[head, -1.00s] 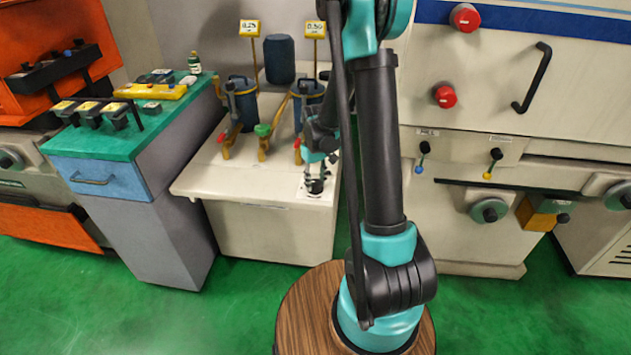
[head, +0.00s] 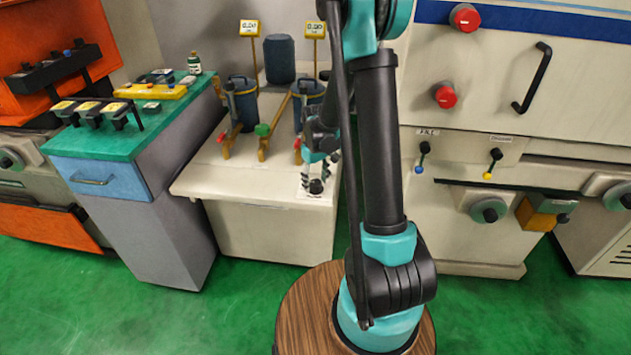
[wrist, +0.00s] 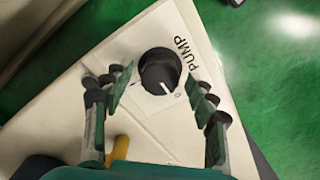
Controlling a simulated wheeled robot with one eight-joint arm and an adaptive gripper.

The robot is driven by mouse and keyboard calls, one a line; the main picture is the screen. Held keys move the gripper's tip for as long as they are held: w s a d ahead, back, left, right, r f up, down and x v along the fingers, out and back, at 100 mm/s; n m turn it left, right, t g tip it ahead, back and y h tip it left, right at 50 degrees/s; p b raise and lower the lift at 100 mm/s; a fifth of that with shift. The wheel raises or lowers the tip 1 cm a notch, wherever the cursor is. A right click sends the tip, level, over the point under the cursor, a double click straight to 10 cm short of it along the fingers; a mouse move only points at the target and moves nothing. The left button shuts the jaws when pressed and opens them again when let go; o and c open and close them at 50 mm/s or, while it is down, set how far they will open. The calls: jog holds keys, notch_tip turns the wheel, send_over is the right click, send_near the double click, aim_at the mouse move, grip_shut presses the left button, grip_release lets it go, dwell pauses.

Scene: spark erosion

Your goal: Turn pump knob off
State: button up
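The black round pump knob (wrist: 160,70) sits on a white label plate marked PUMP (wrist: 183,52). Its white pointer line points down and right, close to a small 0 mark. In the head view the knob (head: 316,186) is at the front right corner of the pale bench. My gripper (wrist: 160,88) is open, with one finger on each side of the knob and gaps between them. In the head view my gripper (head: 319,172) is just over the knob, partly hidden by my arm.
Two yellow displays, the left (head: 250,28) and the right (head: 314,30), stand above blue canisters and levered valves on the bench. A green-topped cabinet (head: 150,130) stands left. A machine with red buttons (head: 465,17) and a black handle (head: 532,78) stands right.

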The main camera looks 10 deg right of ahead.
aim_at(316, 182)
notch_tip(316, 182, up, 12)
dwell(0.8)
jog(key=s+d+f+m+t, duration=0.1)
jog(key=s+d+m+t, duration=0.1)
jog(key=s, duration=0.9)
jog(key=s+d+f+m+t, duration=0.2)
jog(key=s+m, duration=0.1)
jog(key=s, duration=0.8)
jog(key=shift+d+f+m, duration=0.2)
jog(key=shift+m, duration=0.1)
